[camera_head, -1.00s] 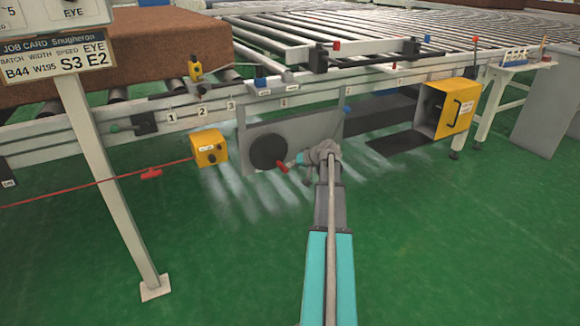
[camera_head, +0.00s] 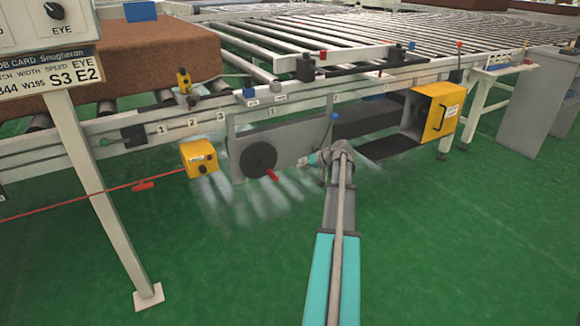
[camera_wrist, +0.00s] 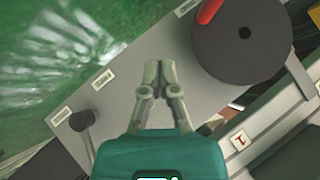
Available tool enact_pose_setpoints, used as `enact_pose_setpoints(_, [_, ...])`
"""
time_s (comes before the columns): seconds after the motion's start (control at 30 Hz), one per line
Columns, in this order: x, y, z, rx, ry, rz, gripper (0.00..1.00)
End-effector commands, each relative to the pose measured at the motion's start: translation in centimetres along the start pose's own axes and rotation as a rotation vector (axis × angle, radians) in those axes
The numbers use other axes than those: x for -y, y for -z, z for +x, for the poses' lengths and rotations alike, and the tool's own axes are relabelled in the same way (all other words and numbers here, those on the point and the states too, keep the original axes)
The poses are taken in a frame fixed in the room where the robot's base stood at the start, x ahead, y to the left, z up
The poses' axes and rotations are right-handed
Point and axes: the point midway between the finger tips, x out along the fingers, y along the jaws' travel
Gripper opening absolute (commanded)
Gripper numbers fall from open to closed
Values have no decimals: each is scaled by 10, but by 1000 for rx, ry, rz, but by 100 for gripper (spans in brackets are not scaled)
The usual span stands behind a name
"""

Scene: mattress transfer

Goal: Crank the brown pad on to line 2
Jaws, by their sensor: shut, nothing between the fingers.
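The brown pad (camera_head: 150,62) lies on the rollers at the upper left, its right end above the row of number plates. Plate 2 (camera_head: 191,122) sits on the frame rail between plates 1 and 3. The crank is a dark round disc (camera_head: 259,157) with a red handle (camera_head: 272,175) at its lower right. The disc also shows in the wrist view (camera_wrist: 241,40), with the red handle (camera_wrist: 209,11) at the top edge. My gripper (camera_wrist: 160,66) is shut and empty in front of the grey panel, beside the disc and apart from the handle.
A yellow box (camera_head: 199,158) hangs left of the crank, with a red cord (camera_head: 90,193) running left from it. A larger yellow box (camera_head: 436,112) is at the right.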

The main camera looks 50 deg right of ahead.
Motion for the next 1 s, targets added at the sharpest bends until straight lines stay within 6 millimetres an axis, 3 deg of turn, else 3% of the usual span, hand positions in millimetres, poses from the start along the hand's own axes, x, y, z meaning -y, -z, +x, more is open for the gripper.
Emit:
enact_pose_setpoints(0.1, [-6,0,-19,-1,-1,2,0])
enact_pose_setpoints(0.33, [-15,-3,-38,0,0,0,0])
enact_pose_setpoints(1.0, [-16,-4,-41,2,2,-2,0])
